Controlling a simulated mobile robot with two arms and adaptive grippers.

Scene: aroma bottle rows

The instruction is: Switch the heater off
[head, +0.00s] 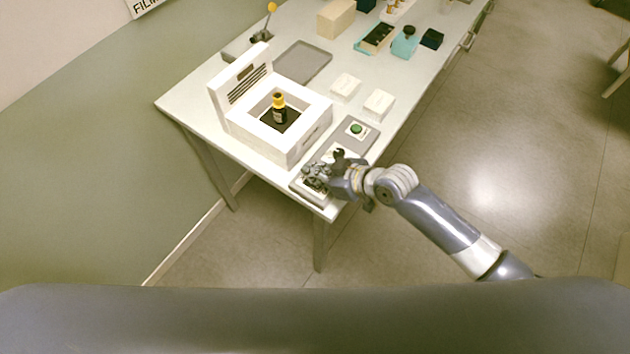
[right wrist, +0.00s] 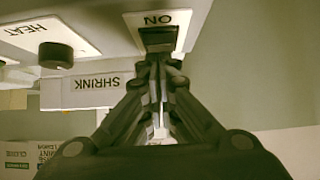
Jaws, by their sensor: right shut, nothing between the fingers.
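The white heater box (head: 258,143) stands at the near end of the table, its lid raised at the back. A dark bottle with a yellow cap (head: 279,108) stands inside it. My right gripper (head: 314,178) is shut and empty, over the controls at the table's near corner. In the right wrist view its fingertips (right wrist: 158,72) are at a dark switch (right wrist: 158,38) on a white plate marked ON, upside down; I cannot tell whether they touch. A black knob (right wrist: 56,55) sits beside a HEAT label. The switch is hidden in the head view. My left gripper is out of view.
A green button (head: 357,128) on a grey base is just behind the gripper. Two white blocks (head: 346,86) (head: 379,103) and a grey tray (head: 303,62) lie farther back. Boxes and bottles crowd the far end. Floor is open to the right.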

